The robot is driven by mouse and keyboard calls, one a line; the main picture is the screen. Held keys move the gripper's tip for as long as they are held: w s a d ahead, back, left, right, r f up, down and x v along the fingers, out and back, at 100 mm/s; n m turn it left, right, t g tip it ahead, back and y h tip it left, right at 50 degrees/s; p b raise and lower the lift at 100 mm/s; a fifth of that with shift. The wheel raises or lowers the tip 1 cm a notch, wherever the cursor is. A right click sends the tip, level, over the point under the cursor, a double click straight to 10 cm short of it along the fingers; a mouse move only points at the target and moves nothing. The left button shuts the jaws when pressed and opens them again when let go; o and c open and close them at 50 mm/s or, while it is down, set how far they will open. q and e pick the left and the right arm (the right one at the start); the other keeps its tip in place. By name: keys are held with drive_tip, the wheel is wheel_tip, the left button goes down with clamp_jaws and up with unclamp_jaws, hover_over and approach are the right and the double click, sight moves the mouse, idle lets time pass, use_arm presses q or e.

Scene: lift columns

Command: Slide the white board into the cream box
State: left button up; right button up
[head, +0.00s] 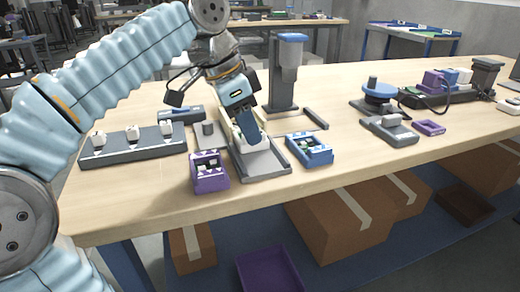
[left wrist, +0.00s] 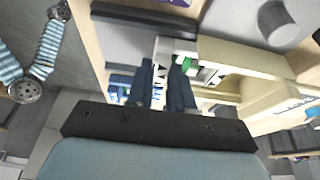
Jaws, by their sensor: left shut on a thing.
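My left gripper (head: 246,130) reaches down over a grey tray (head: 264,168) near the front edge of the table. It is shut on the white board, which its fingers mostly hide in the head view. In the left wrist view the white board (left wrist: 166,46), with green patches, shows at the fingertips of the gripper (left wrist: 166,88). The cream box (left wrist: 242,58) lies right beside the board there; whether they touch or the board is partly inside, I cannot tell. My right gripper is not in view.
A purple holder (head: 209,182) stands left of the tray and a blue holder (head: 318,157) right of it. A grey press (head: 284,85) stands behind. A dark rack (head: 103,153) with white pieces is at the left. The table front right of the blue holder is clear.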

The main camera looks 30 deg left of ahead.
use_arm(q)
drive_tip(key=shift+w+a+p, duration=1)
drive_tip(key=shift+w+a, duration=0.35)
drive_tip(key=shift+a, duration=0.25)
drive_tip(key=o, duration=0.7)
drive_tip(key=shift+o, duration=0.2)
drive_tip(key=shift+r, duration=0.1)
drive_tip(key=shift+r+p, duration=0.95)
drive_tip(key=shift+r, duration=1.95)
